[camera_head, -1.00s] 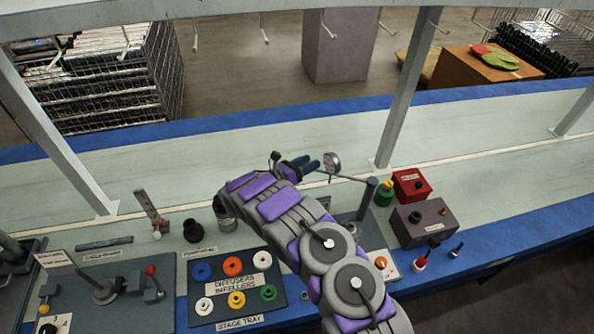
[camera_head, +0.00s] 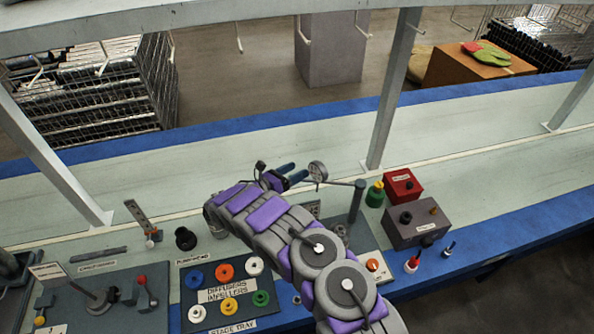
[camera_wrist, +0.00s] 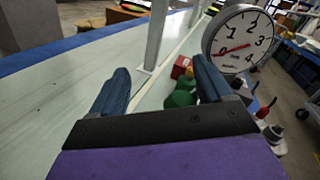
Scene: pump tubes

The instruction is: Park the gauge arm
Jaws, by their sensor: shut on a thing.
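The gauge arm (camera_head: 338,182) is a thin rod running left from an upright post (camera_head: 356,203) to a round white dial (camera_head: 318,172). In the wrist view the dial (camera_wrist: 238,40) is large, just right of my right finger, its red needle near 0. My gripper (camera_head: 298,173) is at the dial end of the arm, immediately left of the dial. My blue fingers (camera_wrist: 160,78) stand apart in the wrist view, with background showing between their upper parts. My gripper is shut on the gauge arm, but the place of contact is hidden.
A green bottle (camera_head: 375,195), a red box (camera_head: 403,186) and a grey box (camera_head: 418,222) stand right of the post. The stage tray (camera_head: 190,280) with coloured rings lies at the front. A slanted frame post (camera_head: 392,95) rises behind. The pale bench behind my gripper is clear.

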